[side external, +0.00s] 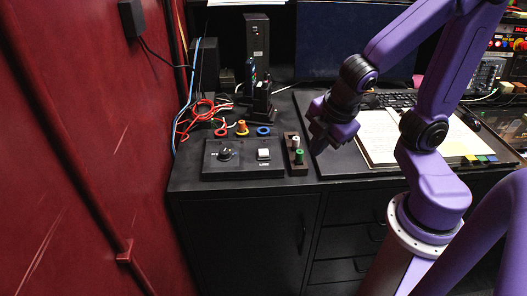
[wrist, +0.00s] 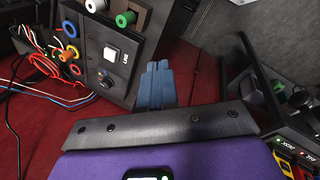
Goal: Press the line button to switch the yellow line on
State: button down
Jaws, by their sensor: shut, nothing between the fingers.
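A black control box (side external: 243,170) lies near the front edge of the desk in the side view. It bears a white line button (side external: 263,154) on its right half and a dark knob (side external: 225,154) on its left half. In the wrist view the white line button (wrist: 110,53) shows unobstructed, with a small label beside it. My gripper (side external: 318,148) is above the desk, to the right of the box and apart from the button. In the wrist view my gripper (wrist: 156,68) has its blue-grey fingers together, with nothing between them. I see no yellow line lit.
A small rack with white and green pegs (side external: 299,157) stands between the box and my gripper. Yellow, red and blue rings and red cables (side external: 203,110) lie behind the box. An open notebook (side external: 380,135) and a keyboard (side external: 395,100) lie to the right. A red wall (side external: 80,150) is at left.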

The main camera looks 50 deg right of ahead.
aim_at(266, 153)
jog(key=w+d+r+n+t, duration=0.1)
jog(key=w+n+t, duration=0.4)
jog(key=w+n, duration=0.4)
jog(key=shift+w+d+r+n, duration=0.25)
jog(key=shift+w+n, duration=0.05)
jog(key=shift+w, duration=3.2)
jog(key=shift+f, duration=0.1)
jog(key=shift+f, duration=4.3)
jog(key=shift+f, duration=0.1)
jog(key=shift+f, duration=0.35)
